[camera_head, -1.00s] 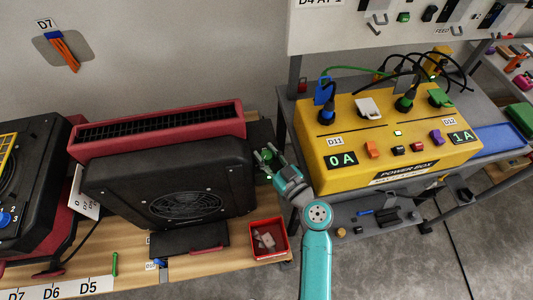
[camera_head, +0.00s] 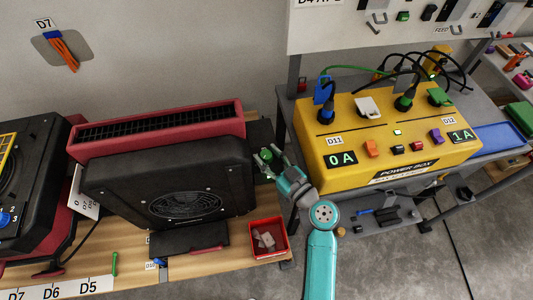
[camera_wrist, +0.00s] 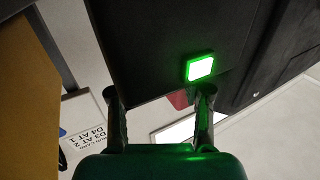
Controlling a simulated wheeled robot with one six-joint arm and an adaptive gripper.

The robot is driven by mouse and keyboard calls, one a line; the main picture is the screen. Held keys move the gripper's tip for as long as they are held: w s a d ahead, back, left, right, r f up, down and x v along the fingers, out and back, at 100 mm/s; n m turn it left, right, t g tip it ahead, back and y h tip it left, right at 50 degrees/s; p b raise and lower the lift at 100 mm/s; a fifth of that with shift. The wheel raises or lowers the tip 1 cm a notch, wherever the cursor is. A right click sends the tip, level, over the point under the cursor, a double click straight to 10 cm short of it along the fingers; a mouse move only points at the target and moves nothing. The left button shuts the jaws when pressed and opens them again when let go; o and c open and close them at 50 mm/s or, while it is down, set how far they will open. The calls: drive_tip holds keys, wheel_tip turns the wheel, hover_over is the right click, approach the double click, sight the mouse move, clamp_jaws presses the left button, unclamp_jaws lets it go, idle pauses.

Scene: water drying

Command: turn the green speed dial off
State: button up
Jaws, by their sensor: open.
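The green speed dial (camera_head: 268,155) shows as a small green spot at the right side of the black fan unit (camera_head: 115,185). In the wrist view a brightly lit green square (camera_wrist: 201,67), apparently the dial, is on a dark panel near the right fingertip. My gripper (camera_head: 266,158) is beside the right side of the fan unit, its fingers spread around the green spot in the picture. In the wrist view my gripper (camera_wrist: 161,95) is open and empty, with the green square right of the middle of the gap. I cannot tell whether a finger touches it.
A yellow power box (camera_head: 400,160) stands on the right, showing 0 A and 1 A. A red bin (camera_head: 281,225) with small parts sits on the wooden table (camera_head: 200,268) in front. A red-framed heater (camera_head: 160,127) is behind the fan unit.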

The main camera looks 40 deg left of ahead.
drive_tip(key=v, duration=1.1)
